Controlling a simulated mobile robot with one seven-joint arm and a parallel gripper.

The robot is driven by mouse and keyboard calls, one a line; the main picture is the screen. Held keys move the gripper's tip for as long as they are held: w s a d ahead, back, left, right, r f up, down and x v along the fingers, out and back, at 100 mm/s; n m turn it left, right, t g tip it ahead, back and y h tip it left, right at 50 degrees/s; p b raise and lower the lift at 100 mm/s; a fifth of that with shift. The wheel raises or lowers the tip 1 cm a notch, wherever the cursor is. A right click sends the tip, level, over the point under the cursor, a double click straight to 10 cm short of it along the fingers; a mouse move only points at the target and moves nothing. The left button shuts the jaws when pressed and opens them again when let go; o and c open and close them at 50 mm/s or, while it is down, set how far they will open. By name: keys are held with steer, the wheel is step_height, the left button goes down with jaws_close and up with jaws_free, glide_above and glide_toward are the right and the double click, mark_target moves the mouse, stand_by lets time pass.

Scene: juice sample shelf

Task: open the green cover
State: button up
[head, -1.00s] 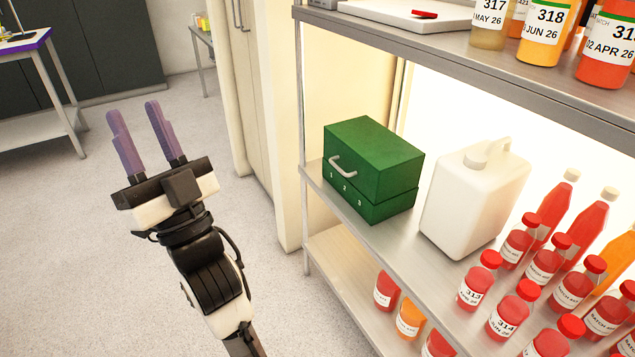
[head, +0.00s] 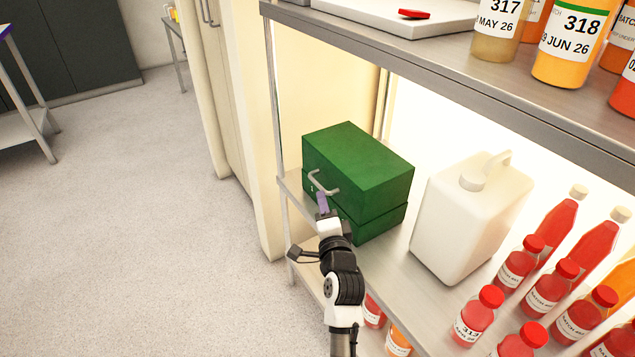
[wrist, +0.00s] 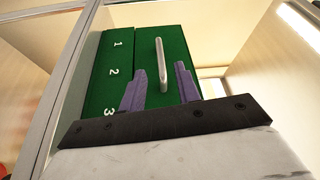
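The green box with its green cover (head: 366,161) stands on the middle shelf; a seam separates the cover from the lower part (head: 375,225). The cover looks closed. A grey bar handle (head: 323,184) is on its front face. In the wrist view the handle (wrist: 161,65) stands out from the green front, beside the digits 1, 2, 3. My gripper (wrist: 160,86) is open, with its purple fingers on either side of the handle's near end. In the head view my gripper (head: 322,203) is at the box front, just below the handle, its fingers mostly hidden.
A white jug (head: 468,222) stands right of the box, with several red bottles (head: 479,312) beyond it. The upper shelf (head: 440,68) overhangs the box and holds sample bottles and a white tray. A shelf post (head: 272,100) stands left of the box.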

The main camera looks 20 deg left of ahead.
mark_target(317, 182)
steer(key=x, duration=0.8)
jaws_close()
